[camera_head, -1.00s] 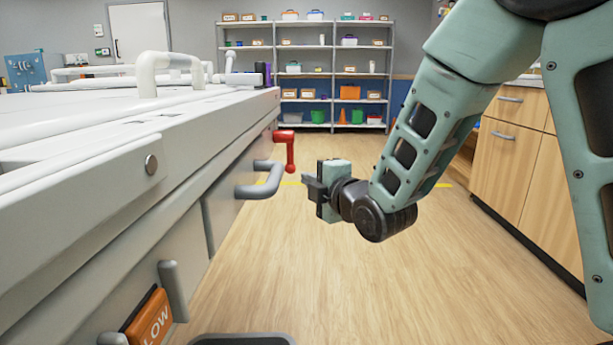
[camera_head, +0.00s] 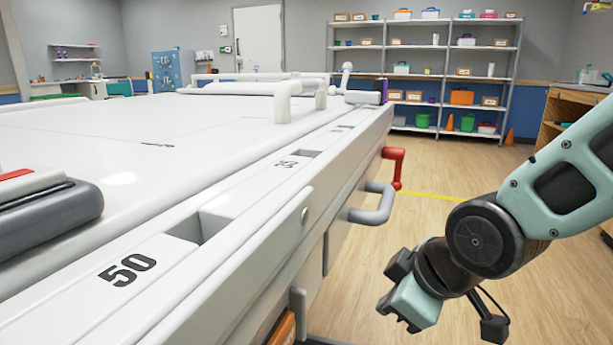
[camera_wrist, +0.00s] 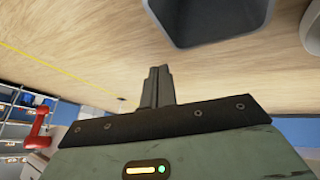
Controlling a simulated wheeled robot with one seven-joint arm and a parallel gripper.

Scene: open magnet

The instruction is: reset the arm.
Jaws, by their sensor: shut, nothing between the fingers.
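My gripper (camera_head: 388,308) is at the lower right in the head view, at the end of my green and black arm. It is beside the white machine's side wall, over the wooden floor, and apart from the machine. In the wrist view its two dark fingers (camera_wrist: 157,86) are together, with nothing between them. The wrist is bent, with the gripper toward the machine.
A long white machine (camera_head: 220,215) fills the left, with a grey handle (camera_head: 375,205) and a red crank handle (camera_head: 396,168) on its side. The red handle also shows in the wrist view (camera_wrist: 38,132). Shelves (camera_head: 425,62) stand behind. Wooden floor (camera_head: 445,160) lies open between.

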